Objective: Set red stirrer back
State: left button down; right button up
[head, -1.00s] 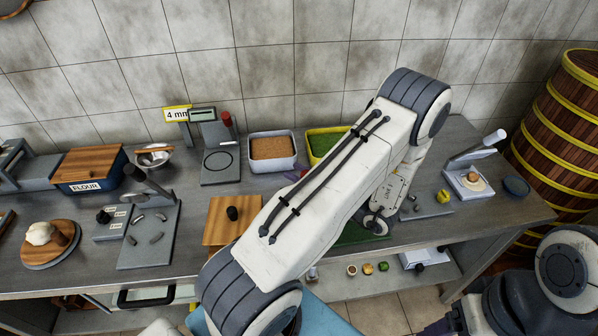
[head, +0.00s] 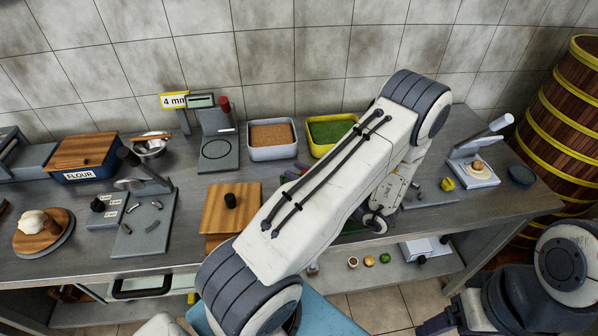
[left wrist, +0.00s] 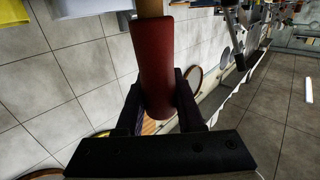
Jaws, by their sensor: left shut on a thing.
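The red stirrer shows in the left wrist view as a thick dark-red cylindrical handle (left wrist: 153,62), with a pale wooden part (left wrist: 150,7) beyond it at the top edge. My left gripper (left wrist: 158,95) is shut on the red handle, one dark finger on each side. The far end of the stirrer is out of that view. In the head view my left arm crosses the middle of the counter and hides most of its own gripper. Small reddish and purple bits show beside the arm there, too small to tell apart. My right gripper is not clearly in view.
A brown-filled tray (head: 272,153) and a green-filled yellow tray (head: 313,147) stand by the wall. A scale (head: 217,150), a wooden board (head: 219,217) and a flour box (head: 57,173) stand on the counter (head: 80,255). A tall wooden barrel (head: 562,135) stands at right.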

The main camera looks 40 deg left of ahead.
pick_arm(q)
jog(key=shift+f+b, duration=0.4)
jog(key=shift+f, duration=0.15)
jog(key=shift+c, duration=2.3)
grip_release()
jog(key=d+b, duration=0.3)
jog(key=d, duration=0.7)
jog(key=shift+w+d, duration=0.2)
jog(key=shift+w, duration=0.25)
jog(key=shift+w+d, duration=0.15)
jog(key=shift+d, duration=2.1)
